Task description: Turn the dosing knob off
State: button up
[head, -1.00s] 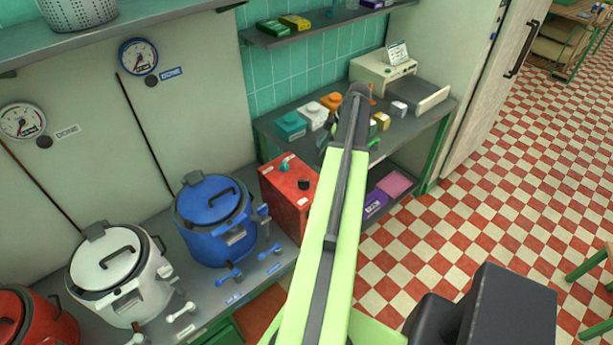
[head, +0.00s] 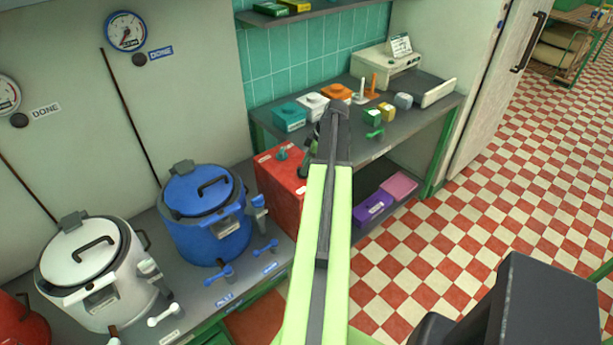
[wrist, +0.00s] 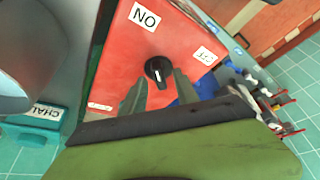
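In the wrist view, the red face (wrist: 110,75) carries a round black knob (wrist: 155,67) with a short pale mark. An ON label (wrist: 145,15) and a smaller white label (wrist: 206,56) sit near it. My gripper (wrist: 158,80) is open, its two dark fingers apart at the lower left and lower right of the knob. Whether they touch it, I cannot tell. In the head view my arm hides the black knob.
A blue kettle (head: 203,215) and a white kettle (head: 95,270) stand left of the box, with small taps in front. The shelf bench (head: 440,120) behind holds coloured blocks and a cream machine (head: 384,67). The checked floor at right is open.

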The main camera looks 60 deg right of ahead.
jog(key=shift+w+a+f, duration=0.1)
jog(key=shift+f, duration=0.35)
jog(key=shift+r, duration=0.1)
jog(key=shift+c, duration=0.3)
grip_shut()
